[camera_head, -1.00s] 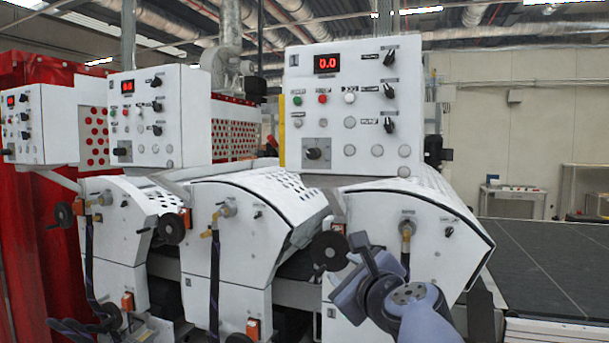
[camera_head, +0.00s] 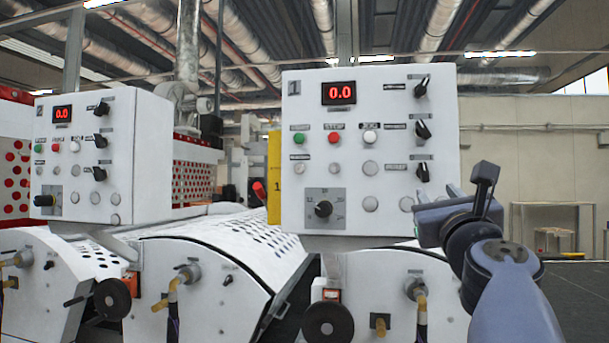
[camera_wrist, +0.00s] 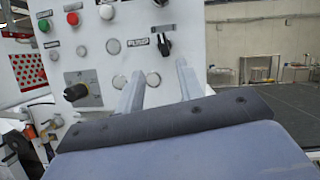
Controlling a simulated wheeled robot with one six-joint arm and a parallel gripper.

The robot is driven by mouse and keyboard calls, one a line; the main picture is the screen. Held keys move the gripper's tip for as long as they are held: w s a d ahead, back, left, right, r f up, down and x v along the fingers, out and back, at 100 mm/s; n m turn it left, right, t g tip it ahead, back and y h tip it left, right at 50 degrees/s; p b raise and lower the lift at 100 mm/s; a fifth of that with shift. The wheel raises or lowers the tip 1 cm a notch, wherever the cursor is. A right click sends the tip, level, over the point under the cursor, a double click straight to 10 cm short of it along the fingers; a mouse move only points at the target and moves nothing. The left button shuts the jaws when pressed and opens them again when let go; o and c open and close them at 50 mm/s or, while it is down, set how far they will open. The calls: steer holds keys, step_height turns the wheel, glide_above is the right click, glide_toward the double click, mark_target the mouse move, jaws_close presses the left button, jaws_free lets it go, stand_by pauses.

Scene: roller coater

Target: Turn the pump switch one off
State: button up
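The control panel marked 1 (camera_head: 368,205) is a white box with a red 0.0 display. Three black rotary switches run down its right side. The lowest, beside a small label that looks like PUMP, is the pump switch (camera_head: 422,173); its handle stands roughly upright. In the wrist view the pump switch (camera_wrist: 164,45) lies just beyond the fingertips, at upper middle. My gripper (camera_wrist: 160,70) is open and empty, its two fingers pointing at the panel below the switch. In the head view my gripper (camera_head: 445,212) is at the panel's lower right, apart from the switch.
Panel 2 (camera_head: 100,180), with similar switches, stands to the left. Panel 1 also bears a green button (camera_head: 299,138), a red button (camera_head: 334,138) and a large lower knob (camera_head: 323,209). White roller covers (camera_head: 220,250) and black handwheels (camera_head: 328,325) lie below. Right of the panel is open.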

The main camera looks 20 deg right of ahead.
mark_target(425, 171)
steer(key=p+x, duration=0.3)
steer(key=x, duration=0.7)
steer(key=shift+d+r, duration=0.25)
steer(key=shift+d, duration=0.05)
jaws_close()
